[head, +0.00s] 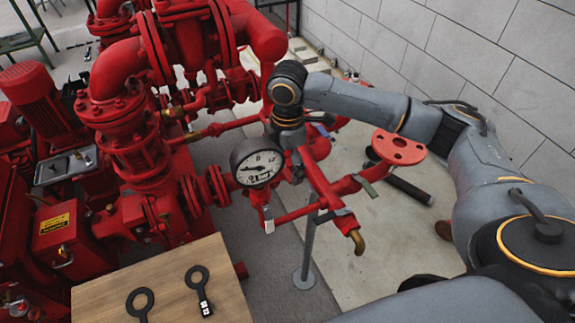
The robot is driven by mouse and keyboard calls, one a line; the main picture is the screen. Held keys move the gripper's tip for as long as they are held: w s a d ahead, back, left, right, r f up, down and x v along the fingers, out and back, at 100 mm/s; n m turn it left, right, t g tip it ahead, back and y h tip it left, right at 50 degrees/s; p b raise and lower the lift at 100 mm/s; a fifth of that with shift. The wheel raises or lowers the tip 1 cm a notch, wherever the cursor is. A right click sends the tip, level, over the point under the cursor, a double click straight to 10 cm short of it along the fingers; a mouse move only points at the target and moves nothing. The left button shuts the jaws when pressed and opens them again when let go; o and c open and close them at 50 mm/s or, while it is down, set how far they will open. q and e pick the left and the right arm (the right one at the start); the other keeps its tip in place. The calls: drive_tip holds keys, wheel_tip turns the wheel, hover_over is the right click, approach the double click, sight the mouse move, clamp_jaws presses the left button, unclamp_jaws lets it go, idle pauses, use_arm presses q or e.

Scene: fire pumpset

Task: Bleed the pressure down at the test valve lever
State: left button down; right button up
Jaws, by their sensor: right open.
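A round white-faced pressure gauge (257,163) with a dark rim stands in front of the red test pipework, its needle left of centre. A thin red pipe (338,212) runs down to a brass outlet (357,242). A small grey lever-like piece (366,187) lies along the branch below a red flange (398,147); I cannot tell for sure that it is the test valve lever. My right gripper (291,150) points down just behind and right of the gauge, open. Its fingertips are largely hidden by the gauge and red pipes, so contact cannot be told.
Large red pumps and pipes (137,150) fill the left. A wooden board (165,290) at the lower left bears two dark ring-ended tools (199,288). A grey support post (305,255) stands under the pipe. A pale block wall (440,50) closes the back; concrete floor shows at right.

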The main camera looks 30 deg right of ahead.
drive_tip(key=shift+f, duration=0.75)
drive_tip(key=c, duration=1.7)
drive_tip(key=shift+a+r+p, duration=0.1)
drive_tip(key=shift+r+p, duration=0.05)
drive_tip(key=shift+p, duration=0.25)
drive_tip(key=shift+w+a+m+p, duration=0.25)
drive_tip(key=shift+a+m+p, duration=0.35)
drive_tip(key=shift+m+p, duration=1.35)
drive_tip(key=shift+w+a+m+p, duration=0.25)
drive_tip(key=shift+a+m+p, duration=0.6)
drive_tip(key=shift+p, duration=1.95)
drive_tip(key=shift+w+a+m+p, duration=0.3)
drive_tip(key=shift+m+p, duration=1.4)
drive_tip(key=shift+p, duration=0.7)
drive_tip(key=shift+a+f, duration=0.1)
drive_tip(key=shift+f, duration=0.1)
